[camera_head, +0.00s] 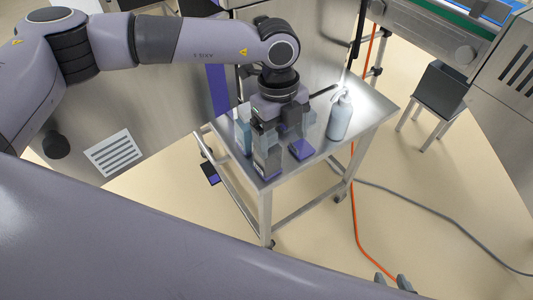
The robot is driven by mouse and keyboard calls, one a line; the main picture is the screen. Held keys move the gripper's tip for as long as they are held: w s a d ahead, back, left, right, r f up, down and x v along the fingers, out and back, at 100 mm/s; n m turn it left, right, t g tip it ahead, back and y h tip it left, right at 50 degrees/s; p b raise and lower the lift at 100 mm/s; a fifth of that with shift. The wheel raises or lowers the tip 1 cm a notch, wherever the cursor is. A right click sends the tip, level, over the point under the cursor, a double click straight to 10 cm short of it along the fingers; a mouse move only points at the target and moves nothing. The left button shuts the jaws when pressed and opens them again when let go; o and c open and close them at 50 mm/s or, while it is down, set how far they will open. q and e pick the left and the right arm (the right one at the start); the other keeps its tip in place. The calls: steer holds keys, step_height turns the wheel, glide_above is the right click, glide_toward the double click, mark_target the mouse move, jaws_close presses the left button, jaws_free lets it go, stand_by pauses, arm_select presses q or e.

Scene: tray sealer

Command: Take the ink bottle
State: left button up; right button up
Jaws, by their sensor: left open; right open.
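My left gripper (286,160) points down over a small steel table (363,113), its two fingers apart. A pale grey bottle (340,120) with a narrow top stands upright on the table, to the right of the gripper and apart from it. A pale blue container (243,136) stands at the table's left side, partly hidden by the gripper. I cannot read a label, so I cannot tell which is the ink bottle. The space between the fingers shows no clearly held thing. My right gripper (392,281) shows only its open fingertips at the bottom edge, far from the table.
Steel machine panels (180,125) stand behind and left of the table. A dark bin on a stand (440,90) is at the right, near a conveyor (430,30). An orange cable (355,215) and a grey cable (440,213) lie on the open floor.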

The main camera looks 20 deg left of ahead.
mark_target(271, 132)
arm_select(q)
steer(key=shift+n+t+y, duration=0.3)
steer(key=shift+n+y, duration=0.1)
steer(key=shift+y, duration=0.2)
steer(key=w+a, duration=0.1)
steer(key=a, duration=0.1)
steer(key=w+a, duration=0.1)
steer(key=shift+w+r, duration=0.25)
steer(key=shift+w, duration=0.05)
steer(key=shift+a+f, duration=0.1)
steer(key=shift+f, duration=0.15)
steer(key=f, duration=0.4)
steer(key=f+p, duration=0.1)
steer(key=f, duration=0.1)
steer(key=shift+a+f, duration=0.2)
steer(key=shift+a, duration=0.1)
steer(key=c, duration=1.5)
steer(key=shift+r, duration=0.1)
jaws_close()
